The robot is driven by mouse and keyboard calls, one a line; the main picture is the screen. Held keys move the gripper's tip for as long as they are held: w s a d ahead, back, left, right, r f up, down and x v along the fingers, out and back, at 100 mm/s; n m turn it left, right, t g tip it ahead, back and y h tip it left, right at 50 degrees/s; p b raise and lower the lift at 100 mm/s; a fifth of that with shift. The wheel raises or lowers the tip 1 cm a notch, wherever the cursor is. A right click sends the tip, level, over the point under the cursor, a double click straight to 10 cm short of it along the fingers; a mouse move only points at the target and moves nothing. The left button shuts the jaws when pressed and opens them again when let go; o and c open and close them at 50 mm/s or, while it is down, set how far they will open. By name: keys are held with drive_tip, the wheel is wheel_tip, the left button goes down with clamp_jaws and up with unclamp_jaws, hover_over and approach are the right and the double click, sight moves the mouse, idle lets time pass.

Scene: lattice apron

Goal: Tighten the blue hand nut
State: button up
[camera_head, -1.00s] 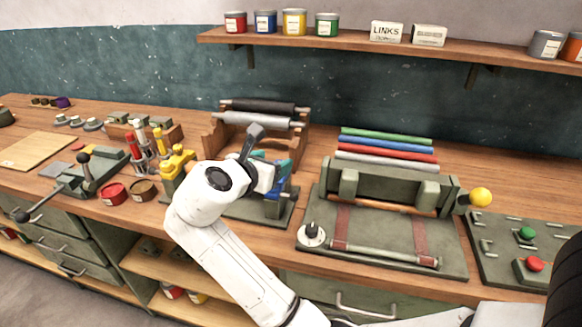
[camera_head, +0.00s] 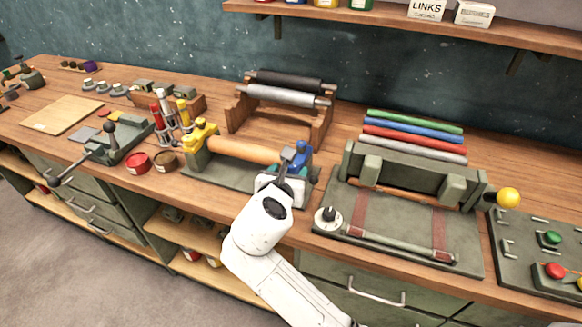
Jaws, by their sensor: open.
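A green bench fixture (camera_head: 222,172) holds a tan wooden roller (camera_head: 243,149) between a yellow end support (camera_head: 201,138) and a blue end support (camera_head: 303,160). The blue hand nut cannot be told apart from the blue end support; my gripper covers part of that end. My gripper (camera_head: 290,160) is at the blue end, with its dark fingers against or just in front of the blue parts. It is open; whether a finger touches the blue is too small to tell.
To the right stands a green press (camera_head: 405,184) with a yellow ball knob (camera_head: 508,197). Behind the fixture is a rack with dark and grey rollers (camera_head: 285,97). Red and brown tins (camera_head: 138,163) and upright red and yellow tools (camera_head: 165,117) stand at left.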

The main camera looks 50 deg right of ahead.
sight(293, 167)
drive_tip(key=shift+x, duration=1.4)
drive_tip(key=c, duration=1)
